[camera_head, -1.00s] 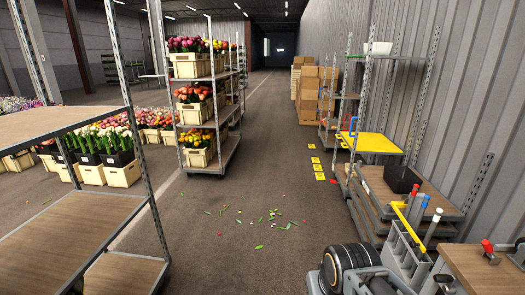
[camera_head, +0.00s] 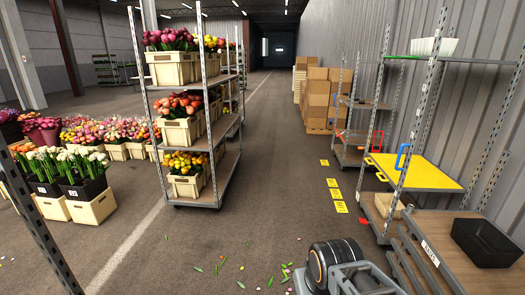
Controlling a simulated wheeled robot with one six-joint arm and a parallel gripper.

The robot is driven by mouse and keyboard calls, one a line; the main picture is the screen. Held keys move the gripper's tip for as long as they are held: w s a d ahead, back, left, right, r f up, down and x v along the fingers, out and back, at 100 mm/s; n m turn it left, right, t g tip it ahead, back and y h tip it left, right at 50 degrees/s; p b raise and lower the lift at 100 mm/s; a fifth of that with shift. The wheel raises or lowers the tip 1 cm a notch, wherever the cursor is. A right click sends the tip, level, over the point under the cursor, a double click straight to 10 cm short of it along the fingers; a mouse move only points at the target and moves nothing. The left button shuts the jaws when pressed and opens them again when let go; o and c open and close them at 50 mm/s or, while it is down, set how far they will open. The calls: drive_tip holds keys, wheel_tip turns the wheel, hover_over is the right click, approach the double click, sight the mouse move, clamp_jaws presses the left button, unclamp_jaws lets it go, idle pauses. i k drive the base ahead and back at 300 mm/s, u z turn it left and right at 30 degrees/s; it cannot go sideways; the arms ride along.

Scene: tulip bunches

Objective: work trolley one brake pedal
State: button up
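A work trolley stands at the right against the corrugated wall, with metal posts and a yellow shelf (camera_head: 428,172). Blue and red handles show at the shelf's left edge. A black crate (camera_head: 488,242) sits on the wooden surface in front, and a labelled grey side frame (camera_head: 431,254) faces the aisle. A small red piece (camera_head: 362,221) shows low at the trolley's left side; I cannot tell whether it is a brake pedal. A part of my own arm, black with an orange ring, shows at the bottom middle. My gripper is not in view.
A flower trolley (camera_head: 228,160) stands left of the aisle, loaded with tulip crates. Yellow floor markers (camera_head: 333,182) lie beside the work trolley. Cardboard boxes (camera_head: 318,98) are stacked farther back. Petals and leaves are scattered on the floor. The middle aisle is clear.

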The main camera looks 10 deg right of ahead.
sight(362, 221)
drive_tip(key=z, duration=0.25)
drive_tip(key=i, duration=2.25)
drive_tip(key=z, duration=1.1)
drive_tip(key=i, duration=2.15)
drive_tip(key=z, duration=0.55)
